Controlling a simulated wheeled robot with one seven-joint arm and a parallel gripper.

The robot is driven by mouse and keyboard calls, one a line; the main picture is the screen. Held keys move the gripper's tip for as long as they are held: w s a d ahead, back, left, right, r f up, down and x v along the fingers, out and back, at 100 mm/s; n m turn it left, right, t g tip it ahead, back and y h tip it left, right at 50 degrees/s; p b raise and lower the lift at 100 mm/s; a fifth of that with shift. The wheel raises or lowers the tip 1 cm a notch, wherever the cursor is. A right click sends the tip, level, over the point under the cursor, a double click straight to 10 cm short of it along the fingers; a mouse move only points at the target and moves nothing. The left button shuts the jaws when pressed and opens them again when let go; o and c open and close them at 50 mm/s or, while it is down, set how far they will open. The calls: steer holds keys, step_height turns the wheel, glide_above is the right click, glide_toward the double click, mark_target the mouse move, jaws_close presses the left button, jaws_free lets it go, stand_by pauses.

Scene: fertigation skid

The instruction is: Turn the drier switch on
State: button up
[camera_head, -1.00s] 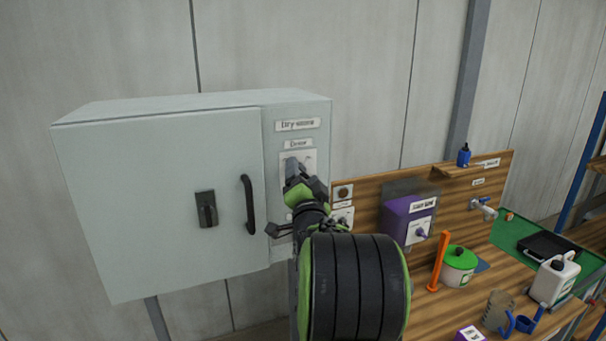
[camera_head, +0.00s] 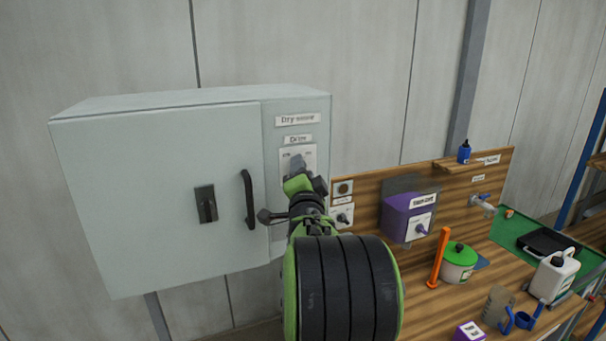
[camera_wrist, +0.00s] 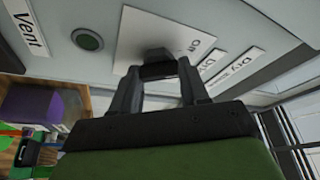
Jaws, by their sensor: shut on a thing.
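The drier switch is a dark knob (camera_wrist: 155,56) on a pale plate (camera_head: 310,156) below the "Drier" label, on the narrow right-hand panel of the grey cabinet (camera_head: 160,190). My gripper (camera_head: 297,168) reaches up to the plate and covers most of the knob in the head view. In the wrist view, my gripper (camera_wrist: 160,72) has its two dark fingers shut on the knob. Lettering that seems to read "Off" (camera_wrist: 194,43) shows on the plate there. The knob's exact angle is hard to tell.
The cabinet door has a black handle (camera_head: 249,200) and a black latch (camera_head: 206,204) left of my gripper. A wooden bench with a purple box (camera_head: 403,216) and a green-lidded pot (camera_head: 459,263) stands right.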

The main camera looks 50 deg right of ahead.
steer(key=shift+r+m+g+y+b, duration=0.1)
steer(key=shift+m+g+y+b, duration=0.55)
steer(key=shift+m, duration=1.65)
steer(key=shift+r+m+g+y+b, duration=0.15)
steer(key=shift+m+g+y, duration=0.55)
steer(key=shift+m, duration=1.6)
steer(key=shift+m+g+y+b, duration=0.4)
steer(key=shift+m+y, duration=0.65)
steer(key=shift+m, duration=1.25)
steer(key=o, duration=1.1)
steer(key=shift+c, duration=0.2)
